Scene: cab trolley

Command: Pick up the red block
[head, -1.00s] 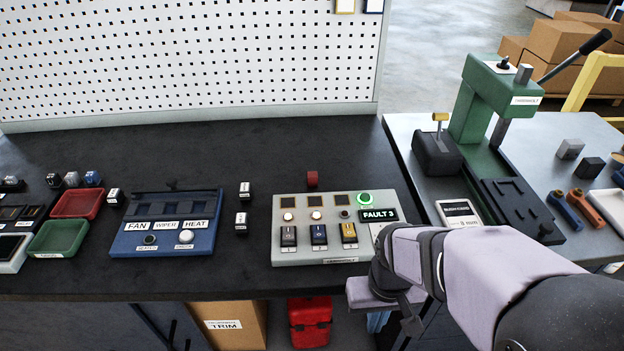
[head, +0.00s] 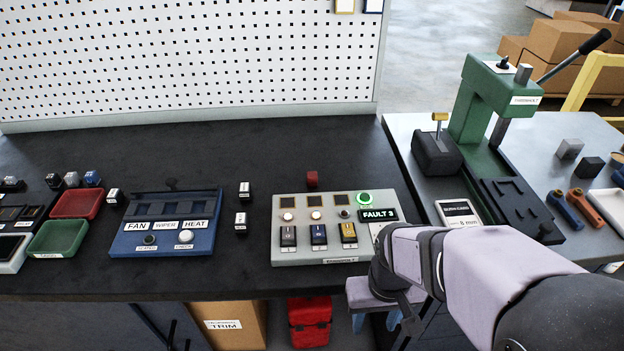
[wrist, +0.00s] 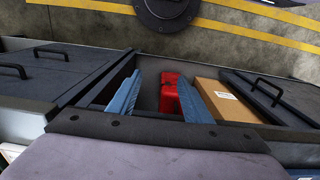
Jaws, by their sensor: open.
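My gripper (head: 376,323) is low at the bench's front edge, right of centre, and well apart from the block. In the wrist view my gripper (wrist: 160,76) has its blue fingers spread with nothing held. A larger red case (wrist: 170,92) shows between and beyond the fingers, down in an open bay. The same case (head: 310,322) is below the bench front in the head view. The small block is not visible in the wrist view.
The grey panel (head: 330,258) with switches and a lit green button lies in front of the block. A green press (head: 482,105) stands right. A cardboard box (wrist: 227,100) is beside the red case.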

